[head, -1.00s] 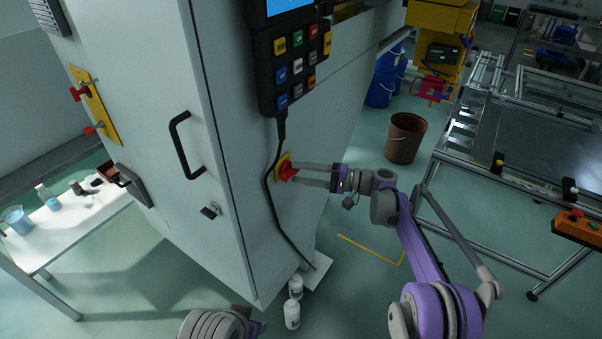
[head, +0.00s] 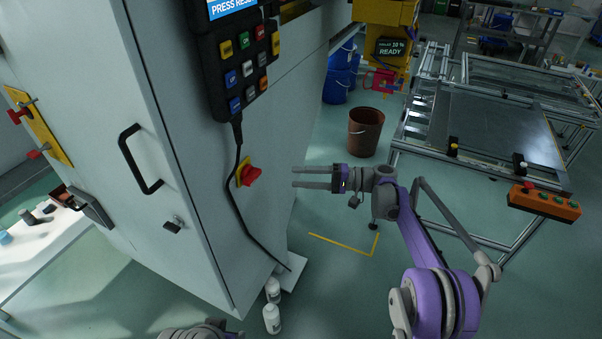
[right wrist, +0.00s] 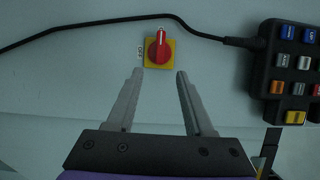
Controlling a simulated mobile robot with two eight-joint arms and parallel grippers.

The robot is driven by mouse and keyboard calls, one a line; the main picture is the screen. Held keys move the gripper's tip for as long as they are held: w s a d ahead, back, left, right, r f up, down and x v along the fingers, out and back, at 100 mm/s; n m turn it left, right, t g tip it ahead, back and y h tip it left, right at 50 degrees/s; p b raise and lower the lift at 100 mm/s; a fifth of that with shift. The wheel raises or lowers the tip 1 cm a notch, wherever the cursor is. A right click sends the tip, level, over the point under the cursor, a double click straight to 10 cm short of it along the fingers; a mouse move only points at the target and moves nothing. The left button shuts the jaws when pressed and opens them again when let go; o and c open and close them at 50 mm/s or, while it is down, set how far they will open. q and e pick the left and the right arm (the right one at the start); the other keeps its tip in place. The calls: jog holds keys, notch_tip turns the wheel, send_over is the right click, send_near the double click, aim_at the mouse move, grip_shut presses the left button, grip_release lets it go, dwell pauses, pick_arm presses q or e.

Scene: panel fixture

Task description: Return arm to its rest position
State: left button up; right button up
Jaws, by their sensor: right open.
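My right gripper (head: 294,178) is open and empty in the head view, to the right of the red rotary switch (head: 250,176) on its yellow plate. The fingers point at the cabinet (head: 215,200) and stand apart from the switch. In the right wrist view the switch (right wrist: 158,50) lies beyond the two spread fingertips (right wrist: 160,72), with its red handle close to upright in the picture. Part of my left arm shows at the bottom edge of the head view, but its gripper cannot be seen.
A black keypad pendant (head: 237,60) hangs on the cabinet, its cable running down past the switch. White bottles (head: 272,318) stand at the cabinet's foot. A brown bucket (head: 365,132) and a metal frame table (head: 490,125) are behind my right arm. Open floor lies below the gripper.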

jog(key=s+d+r+m+t+h+p, duration=0.15)
jog(key=s+d+h, duration=0.25)
jog(key=s, duration=0.4)
jog(key=s+d+r+t+h+p, duration=0.25)
jog(key=s+h, duration=0.25)
jog(key=s, duration=0.3)
jog(key=s+d+f+t+h+p, duration=0.1)
jog(key=s+d+h, duration=0.3)
jog(key=s+d, duration=0.4)
jog(key=s+d+f+n+t+h+p, duration=0.1)
jog(key=s+d+f+h+p, duration=0.2)
jog(key=s+d, duration=0.5)
jog(key=s+f+h, duration=0.1)
jog(key=s+h, duration=0.1)
jog(key=s, duration=0.2)
jog(key=shift+s+d, duration=0.3)
jog(key=shift+s, duration=0.05)
jog(key=shift+c, duration=0.3)
